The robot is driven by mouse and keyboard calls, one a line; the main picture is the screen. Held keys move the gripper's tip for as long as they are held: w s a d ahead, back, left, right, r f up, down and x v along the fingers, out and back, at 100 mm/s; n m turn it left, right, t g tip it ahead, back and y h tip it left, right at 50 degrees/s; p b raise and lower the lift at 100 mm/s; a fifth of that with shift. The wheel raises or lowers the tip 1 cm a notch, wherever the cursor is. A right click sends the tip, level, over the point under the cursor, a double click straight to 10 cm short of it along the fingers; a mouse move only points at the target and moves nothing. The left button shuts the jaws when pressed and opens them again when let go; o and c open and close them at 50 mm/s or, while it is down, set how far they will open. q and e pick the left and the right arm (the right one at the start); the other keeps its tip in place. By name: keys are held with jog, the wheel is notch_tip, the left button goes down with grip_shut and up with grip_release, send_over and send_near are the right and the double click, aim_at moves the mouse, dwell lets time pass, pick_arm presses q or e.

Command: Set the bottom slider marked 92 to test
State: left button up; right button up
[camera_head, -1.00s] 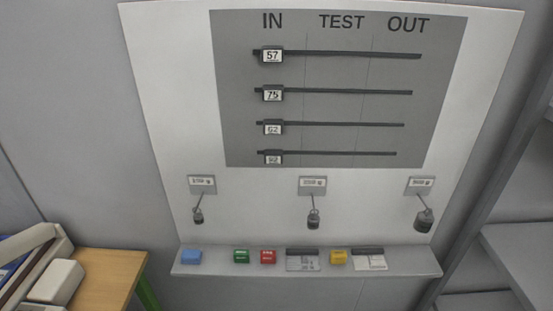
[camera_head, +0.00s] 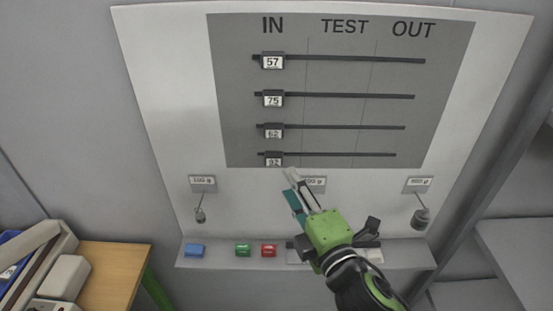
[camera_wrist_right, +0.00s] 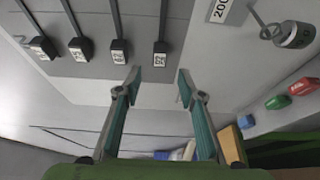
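The bottom slider marked 92 (camera_head: 273,160) sits at the left end of its dark rail (camera_head: 340,154), in the IN column of the grey panel. In the right wrist view the same slider (camera_wrist_right: 160,55) is the rightmost of the row, just beyond and between the fingertips. My right gripper (camera_head: 288,181) reaches up from below, its tips just under and slightly right of the slider. In the right wrist view the gripper (camera_wrist_right: 158,77) is open, with nothing between its fingers. The TEST column (camera_head: 344,27) is right of IN. My left gripper is not in view.
Sliders 57 (camera_head: 272,62), 75 (camera_head: 272,100) and 62 (camera_head: 273,133) also stand under IN. Weights hang on hooks below the panel, including one at the right (camera_head: 421,218). A ledge (camera_head: 218,254) holds coloured blocks. A wooden table (camera_head: 115,262) stands lower left.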

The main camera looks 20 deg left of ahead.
aim_at(276, 163)
jog(key=p+x, duration=0.2)
jog(key=x, duration=0.7)
jog(key=shift+w, duration=0.15)
grip_shut()
